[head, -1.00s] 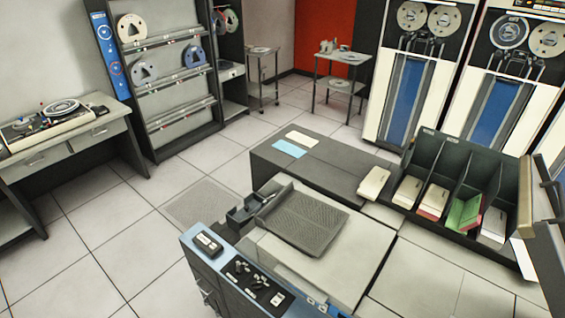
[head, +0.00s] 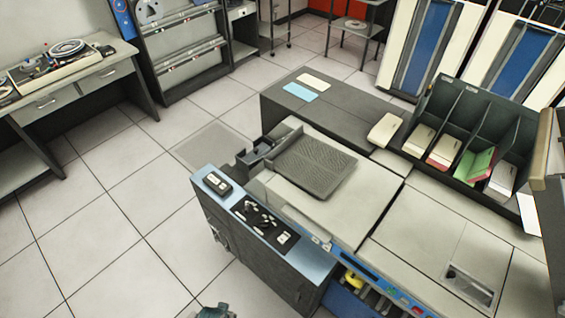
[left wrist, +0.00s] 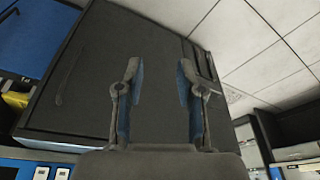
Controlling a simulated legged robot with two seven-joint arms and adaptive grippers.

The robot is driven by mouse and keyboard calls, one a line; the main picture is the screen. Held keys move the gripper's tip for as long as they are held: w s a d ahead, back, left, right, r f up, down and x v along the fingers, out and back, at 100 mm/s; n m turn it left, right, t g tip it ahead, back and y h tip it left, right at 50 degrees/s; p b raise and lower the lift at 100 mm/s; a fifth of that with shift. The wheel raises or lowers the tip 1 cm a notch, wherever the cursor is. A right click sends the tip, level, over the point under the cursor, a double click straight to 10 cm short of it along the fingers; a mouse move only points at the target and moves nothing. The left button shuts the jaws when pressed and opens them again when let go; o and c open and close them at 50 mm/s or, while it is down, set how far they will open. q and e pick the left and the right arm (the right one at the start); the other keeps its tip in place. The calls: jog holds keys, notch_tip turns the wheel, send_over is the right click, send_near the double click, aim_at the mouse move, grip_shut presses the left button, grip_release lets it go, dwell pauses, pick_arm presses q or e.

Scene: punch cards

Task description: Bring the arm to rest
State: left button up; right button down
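My left gripper (left wrist: 158,75) is open in the left wrist view. Its two fingers stand apart with nothing between them. Behind them is the dark side of a cabinet, and the gripper looks clear of it. In the head view a small grey piece at the bottom edge (head: 215,311) looks like part of my left gripper. Most of the left arm is out of the picture. I do not see my right gripper.
The card machine (head: 330,205) with its ribbed tray (head: 315,165) fills the middle. A dark rack (head: 470,115) holding card stacks stands at the right. A blue card (head: 300,92) and a cream card (head: 313,80) lie on the dark top. Open floor (head: 110,230) lies left.

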pick_arm(q)
jog(key=s+f+g, duration=0.1)
jog(key=s+f, duration=0.2)
jog(key=f, duration=0.6)
jog(key=s+f, duration=0.4)
jog(key=f, duration=0.5)
jog(key=s+a+f, duration=0.3)
jog(key=s+f, duration=0.7)
jog(key=s, duration=0.3)
jog(key=shift+s+a+f+g, duration=0.2)
jog(key=shift+s+f+g, duration=0.05)
jog(key=shift+s+g, duration=0.15)
